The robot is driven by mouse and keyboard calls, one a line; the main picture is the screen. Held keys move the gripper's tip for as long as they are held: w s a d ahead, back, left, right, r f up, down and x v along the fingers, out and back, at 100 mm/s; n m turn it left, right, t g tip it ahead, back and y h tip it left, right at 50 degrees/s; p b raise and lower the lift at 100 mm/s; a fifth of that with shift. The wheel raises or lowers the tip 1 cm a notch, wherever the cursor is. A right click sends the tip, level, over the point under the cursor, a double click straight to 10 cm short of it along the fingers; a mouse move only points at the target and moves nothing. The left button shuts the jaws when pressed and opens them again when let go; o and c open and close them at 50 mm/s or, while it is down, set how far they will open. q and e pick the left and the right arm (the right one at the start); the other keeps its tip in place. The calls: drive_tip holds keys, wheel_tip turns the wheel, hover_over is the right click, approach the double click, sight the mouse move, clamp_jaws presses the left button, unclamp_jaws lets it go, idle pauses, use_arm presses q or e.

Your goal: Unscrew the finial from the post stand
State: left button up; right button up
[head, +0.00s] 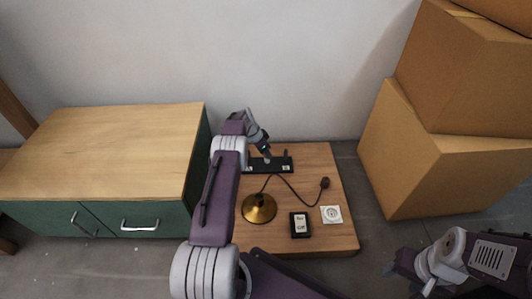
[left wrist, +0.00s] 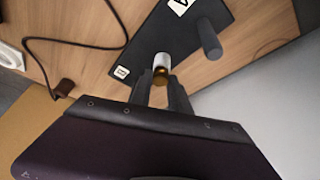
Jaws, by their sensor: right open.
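The post stand (head: 280,166) is a black bar at the back of the low wooden table, partly hidden by my left gripper. In the left wrist view its black base (left wrist: 138,52) carries a bare dark post (left wrist: 209,42) and a second, pale post (left wrist: 162,61). The small gold finial (left wrist: 160,73) shows at the pale post, between my left fingertips. My left gripper (head: 265,152) reaches down from above, and its fingers (left wrist: 160,79) appear closed against the finial's sides. My right gripper (head: 410,279) is open and empty at the lower right, off the table.
On the table (head: 318,163) are a brass lamp base (head: 259,208), a black cord with a plug (head: 324,183), a black box (head: 300,226) and a white socket (head: 332,215). A green cabinet (head: 100,150) stands left, cardboard boxes (head: 430,150) right.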

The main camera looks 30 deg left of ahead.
use_arm(q)
drive_tip(key=shift+r, duration=0.1)
clamp_jaws()
drive_tip(key=n+p, duration=0.1)
drive_tip(key=p, duration=0.1)
drive_tip(key=n+y+p, duration=0.1)
drive_tip(key=n+p, duration=0.1)
drive_tip(key=p, duration=0.1)
drive_tip(key=n+p, duration=0.1)
drive_tip(key=p, duration=0.1)
drive_tip(key=shift+d+r+t+y+p, duration=0.2)
drive_tip(key=shift+r+t+y+p, duration=0.1)
drive_tip(key=shift+r+p, duration=0.1)
drive_tip(key=shift+f+n+y, duration=0.3)
drive_tip(key=shift+n, duration=0.6)
drive_tip(key=shift+f+n+y, duration=0.2)
drive_tip(key=shift+n+y, duration=0.2)
drive_tip(key=shift+n, duration=0.7)
